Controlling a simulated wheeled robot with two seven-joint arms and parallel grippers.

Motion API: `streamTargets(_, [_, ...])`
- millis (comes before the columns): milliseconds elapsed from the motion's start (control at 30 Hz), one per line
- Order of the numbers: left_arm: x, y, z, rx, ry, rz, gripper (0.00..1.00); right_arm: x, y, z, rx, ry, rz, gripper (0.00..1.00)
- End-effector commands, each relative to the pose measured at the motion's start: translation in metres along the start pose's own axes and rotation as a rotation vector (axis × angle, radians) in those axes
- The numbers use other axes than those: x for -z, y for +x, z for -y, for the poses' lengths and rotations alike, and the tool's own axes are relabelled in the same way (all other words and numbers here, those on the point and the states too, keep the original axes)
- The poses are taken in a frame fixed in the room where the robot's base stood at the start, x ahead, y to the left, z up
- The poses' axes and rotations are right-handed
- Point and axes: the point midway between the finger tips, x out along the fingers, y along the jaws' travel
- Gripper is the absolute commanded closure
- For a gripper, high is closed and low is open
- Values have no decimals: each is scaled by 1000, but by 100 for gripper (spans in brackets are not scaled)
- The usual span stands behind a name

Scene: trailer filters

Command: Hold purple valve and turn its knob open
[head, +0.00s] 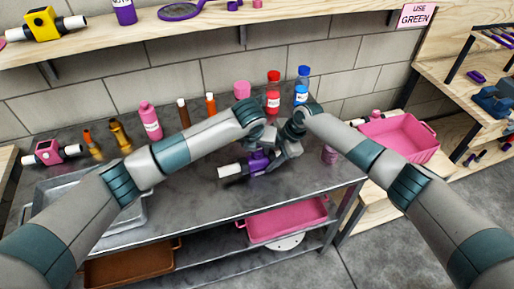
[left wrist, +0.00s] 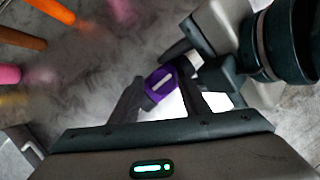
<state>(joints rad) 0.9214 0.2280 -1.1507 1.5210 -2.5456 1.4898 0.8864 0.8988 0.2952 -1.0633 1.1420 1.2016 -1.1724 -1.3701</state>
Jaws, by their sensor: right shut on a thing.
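The purple valve (head: 258,162) is above the grey metal table, with a white pipe end (head: 230,171) pointing left. My right gripper (head: 278,156) is shut on the valve at its right side. My left gripper (head: 260,146) is above the valve, pointing down. In the left wrist view the fingers of my left gripper (left wrist: 160,90) are apart, with the purple knob (left wrist: 161,82) showing between them; I cannot tell whether they touch it. Part of my right gripper (left wrist: 190,55) shows beyond, next to the valve. The valve's right end is hidden by my right gripper.
Bottles, including a pink one (head: 150,121) and a red one (head: 273,92), stand along the table's back. A pink valve (head: 50,152) and a grey tray (head: 130,212) are at the left. A pink bin (head: 402,137) stands at the right. The table's front middle is clear.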

Motion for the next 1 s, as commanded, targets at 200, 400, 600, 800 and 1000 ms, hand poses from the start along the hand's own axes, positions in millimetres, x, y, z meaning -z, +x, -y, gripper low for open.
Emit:
streamTargets(200, [1, 0, 2, 3, 3, -2, 58, -1, 2, 2, 2, 2, 2, 85])
streamTargets(400, [1, -6, 2, 5, 4, -1, 58, -2, 1, 1, 1, 2, 3, 85])
streamTargets(600, [1, -28, 2, 6, 5, 0, 58, -2, 1, 1, 0, 2, 3, 85])
streamTargets(800, [0, -62, 2, 5, 4, 1, 58, -2, 1, 0, 0, 2, 4, 85])
streamTargets(1000, [0, -96, 2, 4, 4, 2, 58, -3, 1, 0, -1, 2, 4, 85])
